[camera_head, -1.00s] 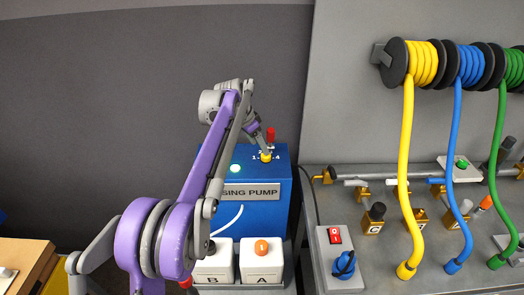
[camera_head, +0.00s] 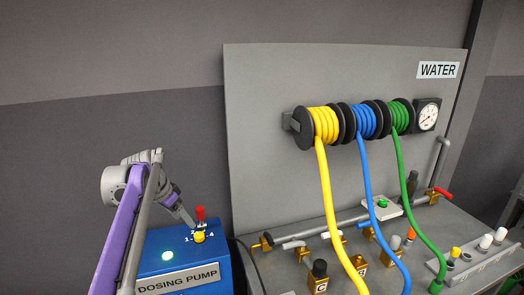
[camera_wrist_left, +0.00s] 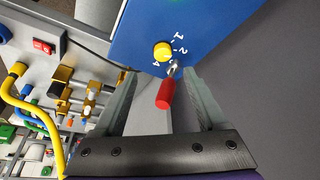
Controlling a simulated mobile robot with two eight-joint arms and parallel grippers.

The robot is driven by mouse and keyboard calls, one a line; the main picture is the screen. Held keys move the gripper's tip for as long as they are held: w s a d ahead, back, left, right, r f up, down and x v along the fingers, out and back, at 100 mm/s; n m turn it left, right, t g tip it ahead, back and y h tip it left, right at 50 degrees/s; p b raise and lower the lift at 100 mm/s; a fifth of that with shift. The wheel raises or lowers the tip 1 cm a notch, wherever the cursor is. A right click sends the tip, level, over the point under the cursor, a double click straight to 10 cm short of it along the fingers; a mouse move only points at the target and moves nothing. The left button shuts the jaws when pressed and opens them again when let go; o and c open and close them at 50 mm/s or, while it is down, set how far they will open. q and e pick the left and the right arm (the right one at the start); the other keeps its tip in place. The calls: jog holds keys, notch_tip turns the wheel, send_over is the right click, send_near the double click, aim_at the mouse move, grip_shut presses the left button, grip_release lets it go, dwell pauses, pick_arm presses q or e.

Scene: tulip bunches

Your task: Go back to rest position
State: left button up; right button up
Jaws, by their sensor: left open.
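My left gripper (camera_head: 188,222) is just left of the lever, small and partly hidden. In the left wrist view its two fingers (camera_wrist_left: 162,78) are open, with the red handle (camera_wrist_left: 166,94) showing between them and the yellow knob (camera_wrist_left: 161,52) beyond. I cannot tell whether a finger touches the lever. My right gripper is out of view.
A grey bench carries yellow (camera_head: 333,215), blue (camera_head: 376,200) and green (camera_head: 407,200) hoses hanging from reels, with brass valves (camera_head: 319,280) and pipes below. A WATER panel (camera_head: 438,70) and gauge (camera_head: 427,115) are behind. The wall space above my left arm is clear.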

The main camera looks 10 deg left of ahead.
pick_arm(q)
jog(key=s+d+f+n, duration=0.1)
jog(key=s+d+f, duration=0.3)
jog(key=s, duration=0.7)
jog(key=s+d+f+n+t+y, duration=0.1)
jog(key=s+d+f, duration=0.4)
jog(key=s, duration=0.6)
jog(key=s+d+f+n+y, duration=0.1)
jog(key=s+d+f+n, duration=0.2)
jog(key=s, duration=0.8)
notch_tip(320, 180, down, 5)
jog(key=shift+d+r+t, duration=0.2)
jog(key=shift+d+t, duration=0.1)
jog(key=shift+d, duration=0.95)
